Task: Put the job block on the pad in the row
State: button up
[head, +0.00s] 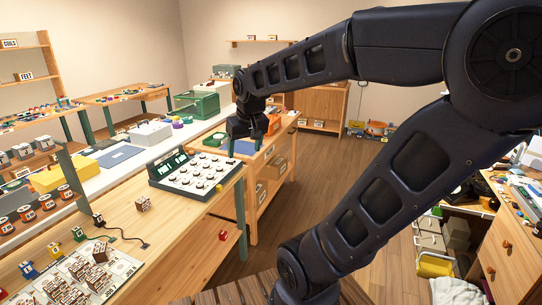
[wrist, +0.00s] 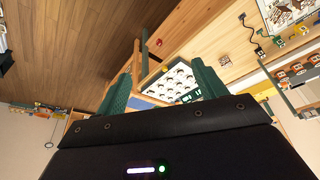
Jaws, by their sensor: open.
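A small brown block with white lettered faces (head: 143,203) sits alone on the wooden bench, left of the dial panel; it also shows in the wrist view (wrist: 224,61). Similar lettered blocks (head: 75,285) crowd a pale printed board (head: 122,267) at the lower left. I cannot read the lettering, so I cannot tell which is the job block or which spot is the pad. My gripper (head: 245,146) is raised at the far end of the bench, beyond the dial panel and away from the blocks. Its green fingers (wrist: 163,86) are apart, with nothing seen held between them.
A black cable (head: 125,239) lies near the lone block. Spools (head: 46,202) and a yellow box (head: 60,177) line the left side. Bare bench top (head: 175,220) lies in front of the panel.

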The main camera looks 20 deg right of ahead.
jog(key=s+d+m, duration=0.1)
jog(key=s+d, duration=0.4)
jog(key=s, duration=0.2)
jog(key=shift+d+f+m+t+h, duration=0.3)
jog(key=shift+f+t, duration=0.05)
jog(key=shift+t, duration=0.05)
